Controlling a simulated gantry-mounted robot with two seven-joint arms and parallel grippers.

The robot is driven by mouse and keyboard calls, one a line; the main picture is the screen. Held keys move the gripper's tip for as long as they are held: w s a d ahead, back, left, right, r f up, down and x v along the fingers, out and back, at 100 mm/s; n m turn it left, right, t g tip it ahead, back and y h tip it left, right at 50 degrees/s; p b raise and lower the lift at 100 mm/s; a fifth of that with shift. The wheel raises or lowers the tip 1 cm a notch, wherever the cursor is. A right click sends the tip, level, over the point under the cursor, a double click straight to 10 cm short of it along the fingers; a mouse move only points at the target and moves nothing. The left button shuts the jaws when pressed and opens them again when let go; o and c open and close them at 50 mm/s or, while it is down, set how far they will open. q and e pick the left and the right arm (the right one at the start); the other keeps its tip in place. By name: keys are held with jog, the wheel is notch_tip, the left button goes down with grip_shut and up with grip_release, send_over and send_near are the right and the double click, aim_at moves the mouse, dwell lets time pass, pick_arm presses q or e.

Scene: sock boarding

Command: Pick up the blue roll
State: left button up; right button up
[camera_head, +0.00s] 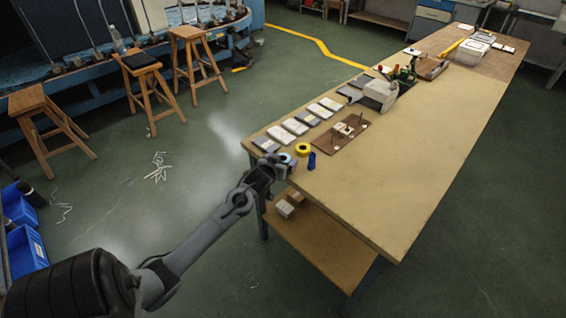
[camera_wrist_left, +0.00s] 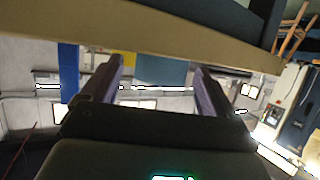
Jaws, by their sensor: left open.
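A light blue roll (camera_head: 285,157) lies at the near left corner of the long table, partly hidden by my left gripper (camera_head: 281,169). A yellow roll (camera_head: 302,149) is just beyond it, and a darker blue upright piece (camera_head: 312,161) stands to its right. My right gripper is out of view.
The table (camera_head: 420,150) has a bare near right part. A brown board (camera_head: 340,136) with small posts and a row of flat pale packs (camera_head: 295,126) lie beyond the rolls. Small boxes (camera_head: 288,204) sit on the lower shelf. Wooden stools (camera_head: 145,78) stand at left.

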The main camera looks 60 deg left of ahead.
pick_arm(q)
jog(key=c, duration=1.1)
jog(key=shift+c, duration=0.3)
jog(key=shift+r, duration=0.15)
